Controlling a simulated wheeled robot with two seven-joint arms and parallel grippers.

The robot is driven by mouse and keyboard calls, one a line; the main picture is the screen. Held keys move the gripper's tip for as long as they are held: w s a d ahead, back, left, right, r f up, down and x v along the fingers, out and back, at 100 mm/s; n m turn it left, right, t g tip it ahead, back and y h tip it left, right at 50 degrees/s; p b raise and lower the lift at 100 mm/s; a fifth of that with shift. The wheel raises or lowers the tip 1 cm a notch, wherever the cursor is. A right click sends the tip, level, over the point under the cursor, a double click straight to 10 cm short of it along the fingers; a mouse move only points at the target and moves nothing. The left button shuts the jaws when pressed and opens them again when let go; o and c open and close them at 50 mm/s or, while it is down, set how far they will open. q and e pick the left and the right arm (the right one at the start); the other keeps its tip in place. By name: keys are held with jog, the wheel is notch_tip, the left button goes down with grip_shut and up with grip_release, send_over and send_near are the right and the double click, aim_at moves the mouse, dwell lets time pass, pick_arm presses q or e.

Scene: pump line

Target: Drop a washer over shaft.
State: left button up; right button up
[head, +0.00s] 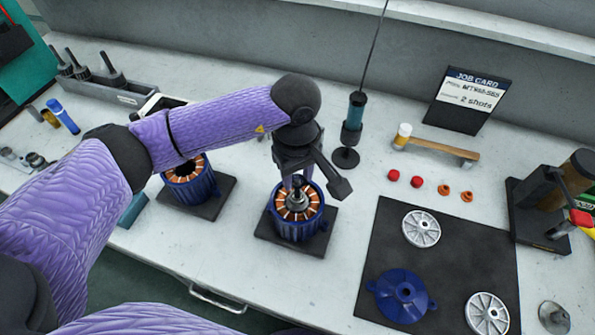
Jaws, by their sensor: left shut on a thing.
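My left gripper (298,181) points down right above the near motor housing (296,228), a blue ribbed can with copper windings. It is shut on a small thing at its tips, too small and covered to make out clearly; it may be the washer. The grey metal shaft (297,201) stands upright in the middle of this motor, just under the fingertips. I cannot tell whether the held thing touches the shaft or is around it. My right gripper is not in view.
A second blue motor (190,184) stands to the left. A hanging screwdriver (354,118) is close behind my gripper. A dark mat (450,258) at right holds a blue cover (401,296) and silver discs. Red and orange caps (417,181) lie behind it. A press (545,200) stands far right.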

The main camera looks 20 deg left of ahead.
aim_at(298, 180)
pick_arm(q)
jog(key=shift+f+b, duration=0.95)
jog(key=shift+f, duration=0.15)
jog(key=o, duration=1.2)
jog(key=shift+o, duration=0.2)
jog(key=shift+r, duration=0.1)
notch_tip(298, 180, up, 5)
jog(key=p, duration=0.3)
